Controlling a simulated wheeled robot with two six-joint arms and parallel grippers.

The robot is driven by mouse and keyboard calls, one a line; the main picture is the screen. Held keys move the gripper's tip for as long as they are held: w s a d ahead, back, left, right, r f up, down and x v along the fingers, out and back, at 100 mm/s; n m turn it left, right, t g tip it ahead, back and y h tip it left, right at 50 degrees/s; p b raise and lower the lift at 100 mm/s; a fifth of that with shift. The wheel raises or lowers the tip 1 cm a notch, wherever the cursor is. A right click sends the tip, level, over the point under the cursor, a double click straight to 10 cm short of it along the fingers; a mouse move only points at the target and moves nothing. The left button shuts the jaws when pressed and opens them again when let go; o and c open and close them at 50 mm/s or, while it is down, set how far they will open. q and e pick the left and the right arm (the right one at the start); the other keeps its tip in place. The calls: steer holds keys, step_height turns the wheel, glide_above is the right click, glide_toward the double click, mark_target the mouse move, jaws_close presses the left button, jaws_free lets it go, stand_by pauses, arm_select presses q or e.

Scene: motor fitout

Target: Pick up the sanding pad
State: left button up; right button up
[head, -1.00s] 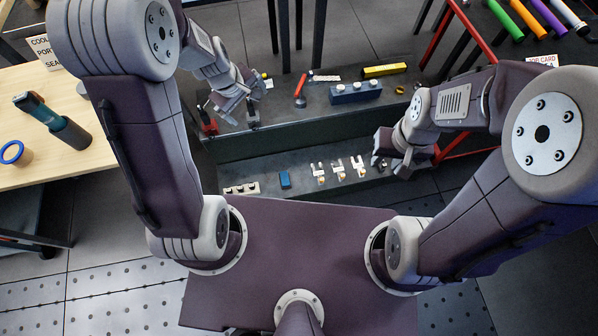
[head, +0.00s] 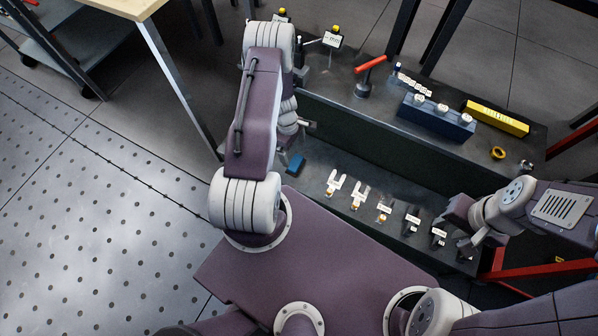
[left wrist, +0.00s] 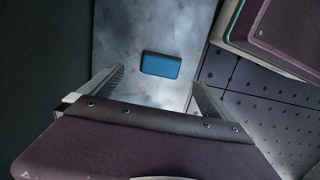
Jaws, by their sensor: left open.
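The sanding pad, seen as a small blue block (head: 295,164), lies flat on the lower grey step, near its left end. It also shows in the left wrist view (left wrist: 161,65), beyond and between the two fingers. My left gripper (head: 298,142) is open and empty above the step, close to the pad and apart from it. Its fingers (left wrist: 148,92) stand wide on either side of the pad in the wrist view. My right gripper (head: 456,230) is over the right end of the lower step; its jaws are too small to read.
Several small white-labelled parts (head: 358,194) stand in a row right of the pad. The upper step holds a red-handled tool (head: 370,65), a blue block with white knobs (head: 436,118) and a yellow bar (head: 497,118). The dark riser (head: 365,135) rises behind the lower step.

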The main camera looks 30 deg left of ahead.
arm_select(q)
steer(key=shift+a+f, duration=0.15)
steer(key=shift+f, duration=0.3)
steer(key=shift+r, duration=0.15)
arm_select(e)
steer(key=shift+d+f, duration=0.15)
steer(key=shift+f, duration=0.25)
